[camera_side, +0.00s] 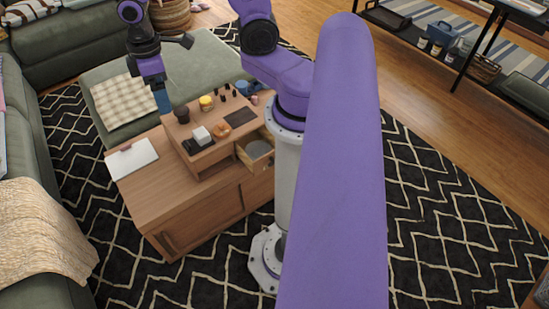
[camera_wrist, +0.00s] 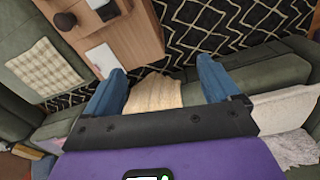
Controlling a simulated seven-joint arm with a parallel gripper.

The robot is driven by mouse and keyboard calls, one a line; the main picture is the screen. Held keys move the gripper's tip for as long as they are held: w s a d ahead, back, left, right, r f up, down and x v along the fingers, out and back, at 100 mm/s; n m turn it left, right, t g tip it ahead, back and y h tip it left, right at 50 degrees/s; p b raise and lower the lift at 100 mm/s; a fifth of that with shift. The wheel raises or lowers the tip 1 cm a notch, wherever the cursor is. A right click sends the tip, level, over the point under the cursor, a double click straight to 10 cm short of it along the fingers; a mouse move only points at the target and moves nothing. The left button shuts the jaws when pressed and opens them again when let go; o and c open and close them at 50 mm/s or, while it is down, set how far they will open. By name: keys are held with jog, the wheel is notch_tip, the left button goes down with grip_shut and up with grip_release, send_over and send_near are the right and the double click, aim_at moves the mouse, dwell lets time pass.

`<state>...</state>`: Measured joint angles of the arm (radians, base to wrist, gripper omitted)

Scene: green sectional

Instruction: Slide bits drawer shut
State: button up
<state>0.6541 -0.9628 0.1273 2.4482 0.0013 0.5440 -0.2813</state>
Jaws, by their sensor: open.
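The bits drawer (camera_side: 250,157) is a small wooden drawer at the right end of a wooden desktop unit (camera_side: 215,152). It stands pulled out, with its inside visible and something grey and rounded in it. My purple arm partly covers the area to its right. My gripper (camera_side: 162,103) is left of the unit and above the table, well away from the drawer. In the wrist view my gripper's two blue fingers (camera_wrist: 160,70) are spread wide with nothing between them. The drawer cannot be made out in the wrist view.
The unit stands on a wooden cabinet (camera_side: 190,210). A dark cup (camera_side: 182,114), a white box (camera_side: 201,136), a yellow-lidded jar (camera_side: 206,103) and several small items sit on the unit. A white notepad (camera_side: 131,158) lies on the cabinet's left. Green sofas surround it.

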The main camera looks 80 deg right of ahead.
jog(key=w+d+f+m, duration=0.1)
jog(key=d+f+m, duration=0.2)
jog(key=d+f, duration=0.35)
jog(key=w+d+f+m, duration=0.1)
jog(key=d+f+m, duration=0.2)
jog(key=d, duration=0.7)
jog(key=s+d+f+m, duration=0.4)
jog(key=s+d+f, duration=0.3)
jog(key=s, duration=0.1)
jog(key=s+a+f+m, duration=0.3)
jog(key=s+f, duration=0.2)
jog(key=s, duration=0.4)
jog(key=s+a+f+m, duration=0.25)
jog(key=s+f, duration=0.35)
jog(key=s, duration=0.3)
notch_tip(320, 180, down, 17)
jog(key=shift+r, duration=0.1)
